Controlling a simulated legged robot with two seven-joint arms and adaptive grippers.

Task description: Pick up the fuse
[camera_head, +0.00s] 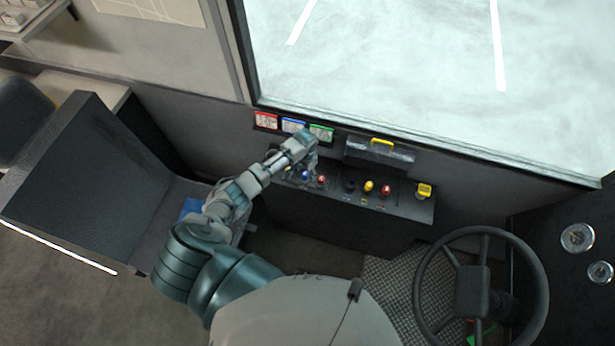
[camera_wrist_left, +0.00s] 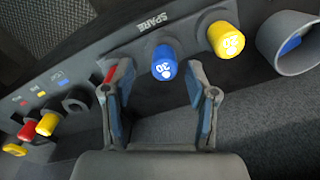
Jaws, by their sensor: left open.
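The panel's fuses show in the wrist view beside the word SPARE. A blue fuse (camera_wrist_left: 164,62) marked 30 stands in the panel. A yellow fuse (camera_wrist_left: 226,40) marked 20 stands to its right. My left gripper (camera_wrist_left: 157,80) is open. Its two fingers lie on either side of the blue fuse in this view, with the right finger closer to it; I cannot tell whether it touches. A small red part shows at the left finger, partly hidden. In the head view my left gripper (camera_head: 304,164) reaches over the left part of the console, near a blue knob-like piece (camera_head: 305,175).
The dark console (camera_head: 340,222) carries several coloured pieces, including a yellow one (camera_head: 368,186) and a yellow-topped piece (camera_head: 423,191). The steering wheel (camera_head: 540,270) is at right, a dark seat (camera_head: 85,190) at left.

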